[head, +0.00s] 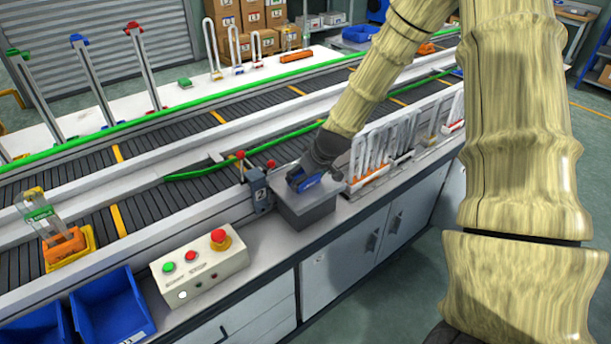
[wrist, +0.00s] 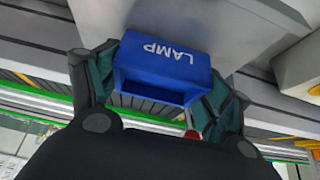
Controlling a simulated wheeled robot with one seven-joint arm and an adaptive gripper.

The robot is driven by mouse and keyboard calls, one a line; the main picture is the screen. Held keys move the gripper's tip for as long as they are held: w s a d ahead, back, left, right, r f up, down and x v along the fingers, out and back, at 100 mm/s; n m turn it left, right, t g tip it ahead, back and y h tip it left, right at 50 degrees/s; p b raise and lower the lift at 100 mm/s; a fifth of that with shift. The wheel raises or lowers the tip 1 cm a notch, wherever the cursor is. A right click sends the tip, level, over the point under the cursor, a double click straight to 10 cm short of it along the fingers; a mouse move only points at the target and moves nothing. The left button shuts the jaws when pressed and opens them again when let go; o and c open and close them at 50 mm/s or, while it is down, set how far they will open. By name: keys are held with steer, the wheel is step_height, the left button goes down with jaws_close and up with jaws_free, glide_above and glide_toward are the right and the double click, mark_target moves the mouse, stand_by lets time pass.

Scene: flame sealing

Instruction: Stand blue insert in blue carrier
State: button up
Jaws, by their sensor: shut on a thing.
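My gripper (wrist: 158,92) is shut on a blue block (wrist: 165,68) with the white word LAMP, its fingers on either side. In the head view the blue block (head: 304,182) is at the top of a grey box (head: 306,210) on the bench; I cannot tell whether it rests on it. Its lower part is hidden in the wrist view. A blue-capped upright (head: 78,38) stands on the far white table, between other capped uprights. I cannot tell which piece is the blue insert or the blue carrier.
An orange carrier (head: 65,247) with a clear piece is on the conveyor at left. A control box (head: 199,265) with buttons and blue bins (head: 112,305) stand on the near side. White looped pieces (head: 380,150) stand in a row right of the grey box. A red-knobbed clamp (head: 257,188) is close left.

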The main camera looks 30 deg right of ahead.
steer(key=shift+f, duration=0.15)
steer(key=o, duration=1.2)
steer(key=shift+o, duration=0.2)
steer(key=shift+r, duration=0.2)
steer(key=b+v, duration=0.1)
steer(key=v, duration=1.1)
steer(key=shift+s+f, duration=0.1)
